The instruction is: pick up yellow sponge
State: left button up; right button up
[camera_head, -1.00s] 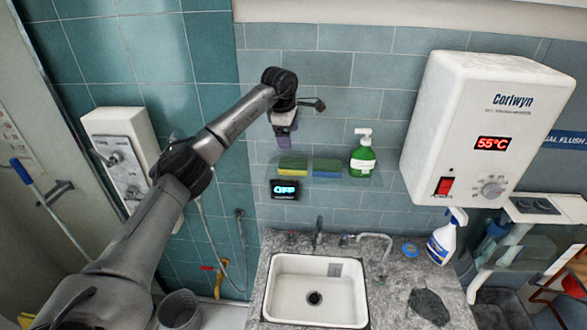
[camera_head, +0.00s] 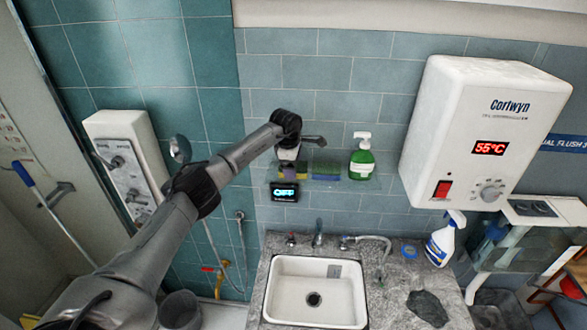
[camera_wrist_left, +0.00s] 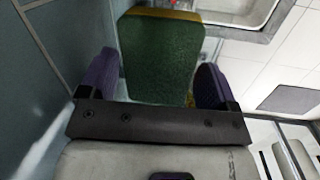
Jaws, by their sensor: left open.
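The yellow sponge (camera_wrist_left: 160,55), with a green scouring face and a yellow edge, fills the space between my left fingers in the left wrist view. My left gripper (camera_wrist_left: 157,78) is open, with one purple finger on each side of the sponge. A narrow gap shows on the left finger's side; contact on the right is hard to tell. In the head view my left gripper (camera_head: 291,170) is at the wall shelf and mostly hides this sponge. My right gripper is not in view.
A second sponge (camera_head: 326,170), green over blue, lies on the glass shelf (camera_head: 350,186) just right of the gripper. A green soap bottle (camera_head: 362,160) stands beyond it. A small "OFF" display (camera_head: 284,192) hangs below. The white sink (camera_head: 315,290) is underneath.

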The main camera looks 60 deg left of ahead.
pick_arm(q)
jog(key=shift+f, duration=0.35)
jog(key=c, duration=0.6)
